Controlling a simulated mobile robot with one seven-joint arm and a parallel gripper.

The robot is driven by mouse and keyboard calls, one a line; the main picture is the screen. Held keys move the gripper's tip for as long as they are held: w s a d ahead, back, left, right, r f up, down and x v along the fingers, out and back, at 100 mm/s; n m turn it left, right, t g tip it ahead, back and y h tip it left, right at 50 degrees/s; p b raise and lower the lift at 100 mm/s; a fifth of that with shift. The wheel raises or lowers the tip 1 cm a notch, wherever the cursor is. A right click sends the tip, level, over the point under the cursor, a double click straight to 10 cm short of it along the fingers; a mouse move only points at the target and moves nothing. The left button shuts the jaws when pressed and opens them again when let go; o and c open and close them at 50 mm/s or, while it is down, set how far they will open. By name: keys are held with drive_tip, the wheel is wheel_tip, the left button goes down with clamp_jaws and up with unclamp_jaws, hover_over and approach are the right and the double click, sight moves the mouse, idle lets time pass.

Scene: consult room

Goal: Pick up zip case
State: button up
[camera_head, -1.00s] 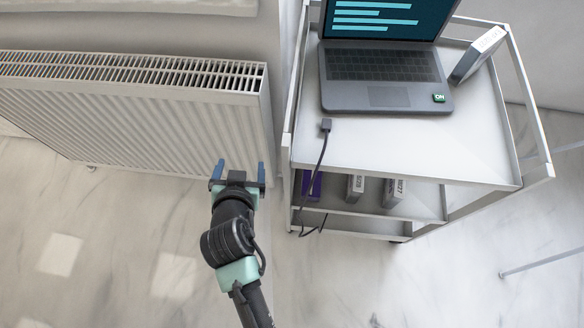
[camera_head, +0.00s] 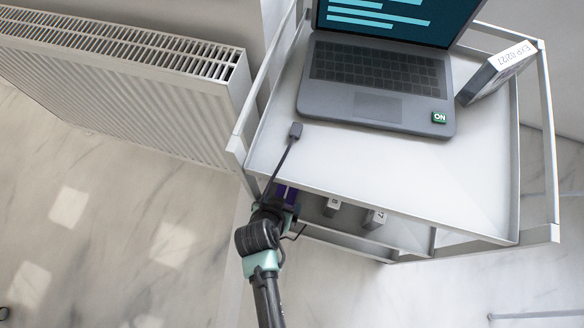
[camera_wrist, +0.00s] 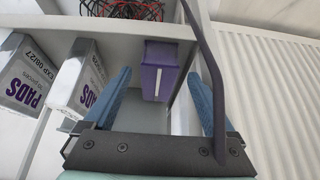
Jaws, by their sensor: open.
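The zip case appears to be the purple case with grey sides (camera_wrist: 160,53) on the trolley's lower shelf. In the wrist view it stands between and beyond the two blue fingertips, with no clear contact. In the head view only a small purple part (camera_head: 289,194) shows below the top shelf, beside my gripper. My gripper (camera_wrist: 158,78) is open with nothing held, pointing into the shelf. In the head view its fingers are mostly hidden by the wrist and trolley edge.
A dark cable (camera_wrist: 206,60) hangs from the trolley top across the right finger. Two PADS boxes (camera_wrist: 22,75) (camera_wrist: 76,80) stand left of the case. A red and black wire rack or bundle (camera_wrist: 125,9) is beyond. The laptop (camera_head: 375,85) and a white box (camera_head: 495,72) are on top.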

sight(287, 190)
drive_tip(key=w, duration=0.1)
drive_tip(key=w+d, duration=0.1)
drive_tip(key=w, duration=0.2)
drive_tip(key=shift+w+d+b, duration=0.25)
drive_tip(key=shift+w+b, duration=0.05)
drive_tip(key=shift+b, duration=0.05)
drive_tip(key=b+x, duration=0.2)
drive_tip(key=x, duration=0.3)
drive_tip(key=shift+w+d, duration=0.1)
drive_tip(key=shift+w, duration=0.05)
drive_tip(key=shift+f, duration=0.25)
drive_tip(key=c, duration=1.2)
